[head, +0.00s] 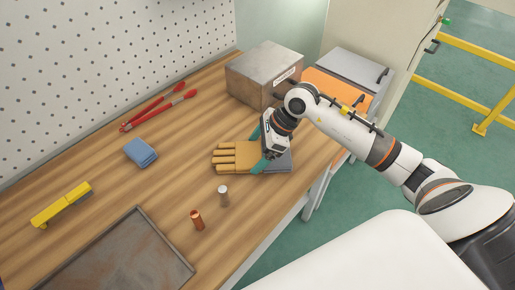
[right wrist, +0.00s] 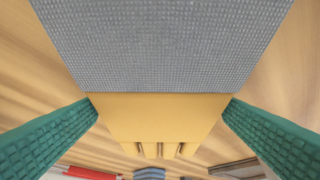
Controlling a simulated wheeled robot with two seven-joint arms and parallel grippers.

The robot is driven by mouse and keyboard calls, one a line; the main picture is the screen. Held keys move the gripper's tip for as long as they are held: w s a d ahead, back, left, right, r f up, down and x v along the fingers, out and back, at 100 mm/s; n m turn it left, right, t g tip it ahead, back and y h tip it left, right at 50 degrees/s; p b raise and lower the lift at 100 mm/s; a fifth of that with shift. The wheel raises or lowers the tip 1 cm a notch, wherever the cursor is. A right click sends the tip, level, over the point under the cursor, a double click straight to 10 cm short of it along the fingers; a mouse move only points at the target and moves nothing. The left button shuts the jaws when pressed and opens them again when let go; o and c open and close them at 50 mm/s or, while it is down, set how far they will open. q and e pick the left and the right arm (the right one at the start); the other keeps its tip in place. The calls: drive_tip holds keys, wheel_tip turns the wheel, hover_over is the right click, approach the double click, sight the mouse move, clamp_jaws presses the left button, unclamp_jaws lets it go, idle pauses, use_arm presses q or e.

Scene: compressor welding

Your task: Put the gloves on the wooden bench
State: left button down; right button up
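The gloves (head: 237,157) are yellow-orange with a grey cuff and are seen over the right part of the wooden bench (head: 180,195), fingers pointing left. I cannot tell whether they rest on the wood or hang just above it. My right gripper (head: 262,162) reaches down over them near the cuff. In the right wrist view its green fingers (right wrist: 160,105) meet both side edges of the gloves (right wrist: 155,118), with no gap visible. The cuff fills the top of that view. My left gripper is not in view.
A grey metal box (head: 262,75) stands behind the gloves. Red-handled pliers (head: 158,108), a blue cloth (head: 140,152), a yellow tool (head: 62,204), a metal tray (head: 120,255) and two small cylinders, one copper (head: 197,220) and one silver (head: 223,196), are on the bench.

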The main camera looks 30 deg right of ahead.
drive_tip(key=shift+o, duration=0.8)
drive_tip(key=shift+r, duration=0.15)
drive_tip(key=shift+d+r, duration=0.25)
drive_tip(key=shift+r, duration=0.05)
drive_tip(key=b+v, duration=0.1)
drive_tip(key=v, duration=1)
drive_tip(key=shift+b, duration=0.3)
drive_tip(key=shift+s+a, duration=0.1)
